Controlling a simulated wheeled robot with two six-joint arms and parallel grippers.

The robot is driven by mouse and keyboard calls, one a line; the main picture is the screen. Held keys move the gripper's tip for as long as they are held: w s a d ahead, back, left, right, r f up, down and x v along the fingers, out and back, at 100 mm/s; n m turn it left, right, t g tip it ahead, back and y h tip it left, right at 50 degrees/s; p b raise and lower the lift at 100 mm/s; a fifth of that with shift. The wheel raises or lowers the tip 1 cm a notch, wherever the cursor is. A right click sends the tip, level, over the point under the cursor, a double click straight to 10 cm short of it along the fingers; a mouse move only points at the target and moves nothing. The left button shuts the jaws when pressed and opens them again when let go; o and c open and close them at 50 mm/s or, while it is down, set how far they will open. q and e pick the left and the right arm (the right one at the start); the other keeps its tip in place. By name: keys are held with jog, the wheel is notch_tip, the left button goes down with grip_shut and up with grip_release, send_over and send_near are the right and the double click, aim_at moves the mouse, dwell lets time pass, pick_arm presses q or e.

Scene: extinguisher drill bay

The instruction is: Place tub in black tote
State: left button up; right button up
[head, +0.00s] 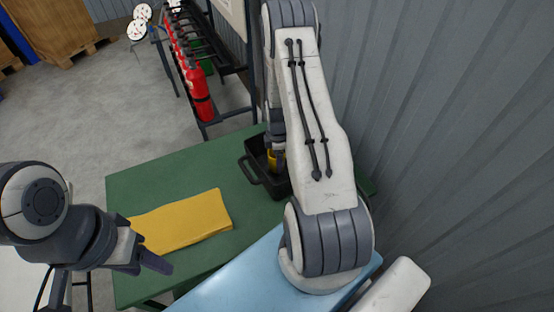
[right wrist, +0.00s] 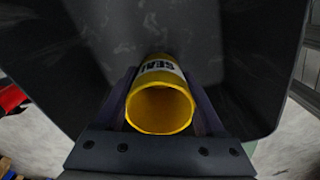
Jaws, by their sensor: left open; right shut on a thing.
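The yellow tub (right wrist: 160,105) shows in the right wrist view with its open round end toward the camera and a white label with dark letters. My right gripper (right wrist: 162,118) is shut on it, one finger on each side. The black tote (head: 254,171) stands on the green table, and its dark inside (right wrist: 90,60) fills much of the right wrist view around the tub. In the head view a bit of the tub (head: 272,160) shows at the tote, mostly hidden by my right arm. Whether it touches the tote floor I cannot tell. My left gripper (head: 150,266) is open and empty.
A folded yellow cloth (head: 185,222) lies on the green table (head: 150,190) left of the tote. Red extinguishers (head: 196,90) stand in a rack behind the table. A corrugated wall (head: 450,120) bounds the right side. The table's back left is clear.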

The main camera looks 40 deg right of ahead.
jog(key=shift+f+b, duration=0.3)
jog(key=shift+f, duration=0.25)
jog(key=o, duration=1.5)
jog(key=shift+r, duration=0.15)
